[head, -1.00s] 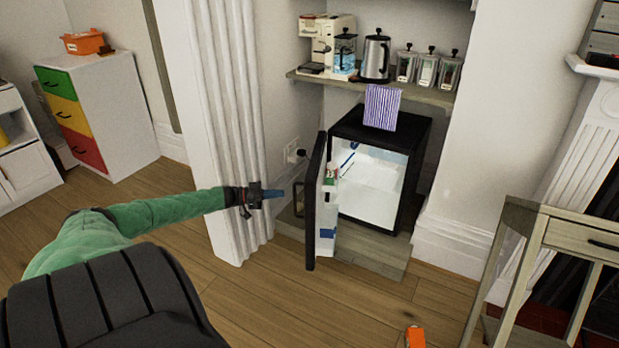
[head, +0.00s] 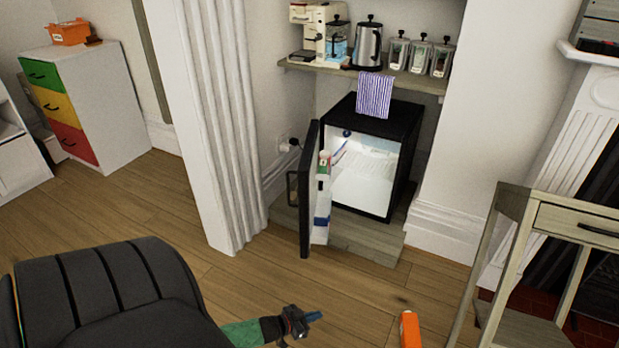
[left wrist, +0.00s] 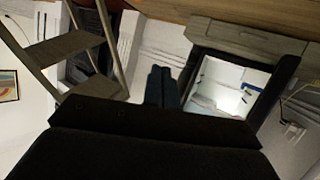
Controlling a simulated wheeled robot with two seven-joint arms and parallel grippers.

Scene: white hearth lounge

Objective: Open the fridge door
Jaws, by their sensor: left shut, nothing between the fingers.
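The small black fridge (head: 401,125) stands in the alcove under a shelf. Its door (head: 306,190) is swung wide open toward the front left, showing the lit white interior (head: 365,175) and items in the door racks. A dark handle (head: 291,188) is on the door's outer side. My left gripper (head: 314,317) is low at the bottom of the head view, in front of the fridge and clear of the door. It is shut and empty. In the left wrist view the closed fingers (left wrist: 162,88) show beside the open fridge (left wrist: 230,85). My right gripper is not in view.
The shelf (head: 420,82) above holds a coffee machine, a kettle and jars. An orange object (head: 409,328) lies near my left gripper. Floor before the fridge is clear.

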